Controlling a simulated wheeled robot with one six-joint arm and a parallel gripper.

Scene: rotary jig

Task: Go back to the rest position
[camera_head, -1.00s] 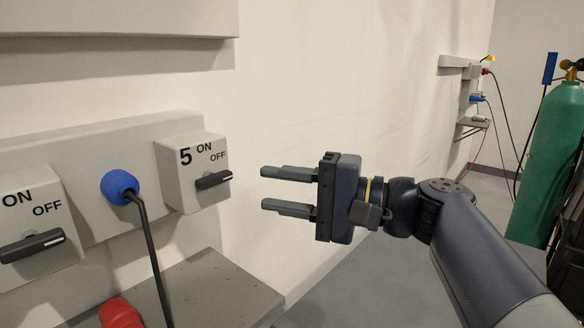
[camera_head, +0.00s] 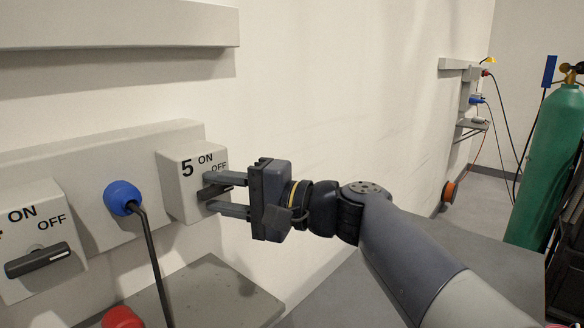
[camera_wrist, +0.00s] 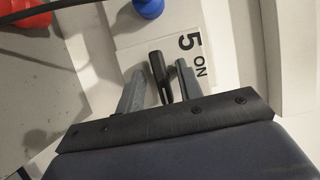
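My gripper (camera_head: 212,192) is at the switch box marked 5 (camera_head: 176,190), with its two fingers extended toward the box front. The dark switch handle (camera_wrist: 157,72) lies between the fingers in the wrist view, one finger on each side. A gap shows between the handle and the left finger; the right finger is closer, and I cannot tell whether it touches. My gripper (camera_wrist: 159,68) is open around the handle.
A blue plug (camera_head: 122,197) with a black cable sits left of box 5. Another switch box (camera_head: 35,220) is at the far left. A grey shelf (camera_head: 215,290) and a red connector (camera_head: 122,318) are below. A green cylinder (camera_head: 545,165) stands right.

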